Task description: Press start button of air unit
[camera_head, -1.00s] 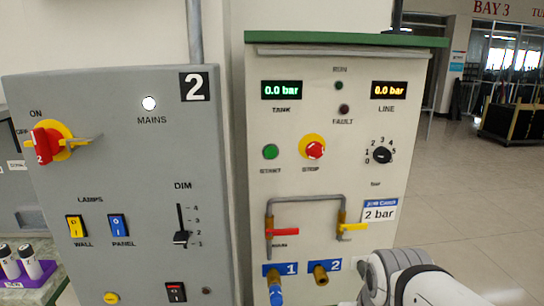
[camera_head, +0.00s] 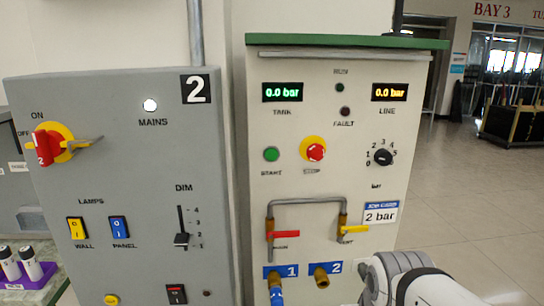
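The air unit (camera_head: 400,75) is a cream cabinet with a green top in the middle of the head view. Its green start button (camera_head: 271,154) sits on the left of the panel, beside the red stop button (camera_head: 315,152) on a yellow collar. The tank display (camera_head: 282,92) and line display (camera_head: 389,92) both read 0.0 bar. The run lamp (camera_head: 340,87) and fault lamp (camera_head: 345,111) look dark. Part of my white and grey arm shows at the bottom right, in front of the cabinet's lower right corner. My gripper is not in view.
A grey electrical panel (camera_head: 120,180) marked 2, with a red and yellow mains switch (camera_head: 48,146) and a lit white mains lamp (camera_head: 150,105), stands at left. Red and yellow valve handles and hose ports protrude below the buttons. Open floor (camera_head: 460,200) lies at right.

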